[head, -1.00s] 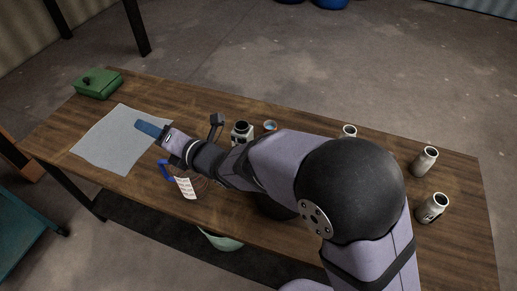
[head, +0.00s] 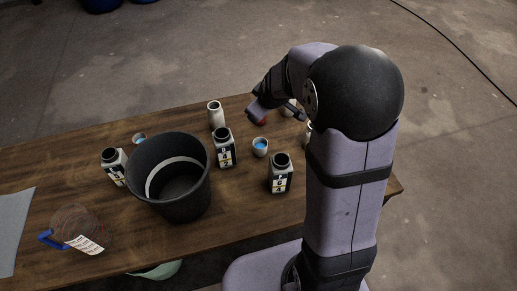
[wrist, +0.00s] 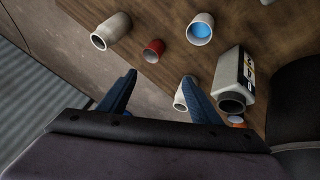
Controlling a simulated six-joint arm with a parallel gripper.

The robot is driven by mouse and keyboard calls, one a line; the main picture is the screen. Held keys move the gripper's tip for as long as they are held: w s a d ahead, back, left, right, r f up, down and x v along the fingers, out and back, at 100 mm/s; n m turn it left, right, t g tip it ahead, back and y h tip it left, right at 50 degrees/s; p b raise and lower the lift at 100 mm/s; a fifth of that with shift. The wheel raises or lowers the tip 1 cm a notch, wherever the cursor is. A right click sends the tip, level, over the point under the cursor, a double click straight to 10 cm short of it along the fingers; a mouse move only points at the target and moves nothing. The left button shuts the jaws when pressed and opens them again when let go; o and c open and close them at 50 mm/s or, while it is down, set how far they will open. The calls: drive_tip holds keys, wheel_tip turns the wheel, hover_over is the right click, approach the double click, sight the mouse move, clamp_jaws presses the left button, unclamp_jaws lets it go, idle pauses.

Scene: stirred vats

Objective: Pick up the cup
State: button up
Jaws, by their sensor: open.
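A small white cup with blue contents (head: 260,151) stands on the table; a white cup with a blue inside also shows at the top of the wrist view (wrist: 200,32). A small red cup (wrist: 152,51) lies just beyond my fingertips in the wrist view. A bit of red also shows under my gripper in the head view. Another small cup (head: 139,139) stands behind the bucket. My gripper (wrist: 159,78) is open and empty, above the table near its far edge. In the head view its fingers are partly hidden by the arm.
A black bucket (head: 147,205) stands on the table (head: 120,245). Labelled bottles (head: 223,151) (head: 280,177) stand near the blue cup. Pale canisters (head: 215,117) (wrist: 112,30) stand close to my gripper. A clear jug (head: 75,222) is front left.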

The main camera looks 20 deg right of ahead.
drive_tip(key=s+d+m, duration=0.2)
drive_tip(key=d+m, duration=0.1)
drive_tip(key=d, duration=0.1)
drive_tip(key=m+g+p, duration=0.4)
drive_tip(key=m+g, duration=0.2)
drive_tip(key=m, duration=0.4)
approach(260, 145)
drive_tip(key=s, duration=0.2)
drive_tip(key=shift+w+a+f+p, duration=0.15)
drive_tip(key=shift+f, duration=0.55)
drive_tip(key=shift+w+a+f+p, duration=0.15)
drive_tip(key=shift+a+f, duration=0.05)
drive_tip(key=shift+f, duration=0.5)
drive_tip(key=shift+f, duration=0.1)
drive_tip(key=shift+w+d+f+p, duration=0.15)
drive_tip(key=shift+f+p, duration=0.45)
drive_tip(key=shift+f, duration=0.6)
drive_tip(key=shift+w+d+f+p, duration=0.1)
drive_tip(key=shift+f+p, duration=0.45)
drive_tip(key=shift+f, duration=0.7)
drive_tip(key=shift+c, duration=0.5)
drive_tip(key=c, duration=1)
